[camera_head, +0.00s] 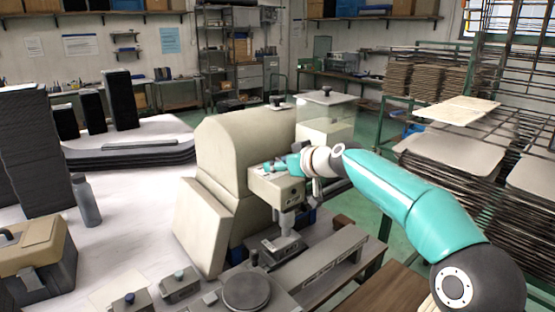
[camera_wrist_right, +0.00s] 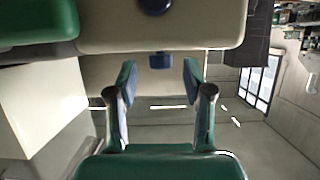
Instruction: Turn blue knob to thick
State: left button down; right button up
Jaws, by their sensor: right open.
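The cream machine (camera_head: 235,150) with a rounded top stands in the middle of the head view, and a small box-shaped head (camera_head: 277,188) juts from it. My right gripper (camera_head: 277,166) is at this box, with its teal fingers partly hidden by the wrist. In the right wrist view, the open right gripper (camera_wrist_right: 158,78) has a small blue knob (camera_wrist_right: 160,60) between and just beyond its fingertips, with gaps on both sides. A rounder dark blue knob (camera_wrist_right: 155,5) shows on the cream box at the top edge. No "thick" marking is readable. My left gripper is out of view.
Small blocks with blue-topped knobs (camera_head: 130,299) and a round dark plate (camera_head: 246,291) sit in front of the machine. A grey bottle (camera_head: 86,202) and a tan case (camera_head: 38,258) stand at the left. Racks of trays (camera_head: 450,150) fill the right.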

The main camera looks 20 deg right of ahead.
jog(key=shift+w+a+f, duration=0.2)
jog(key=shift+w, duration=0.25)
grip_shut()
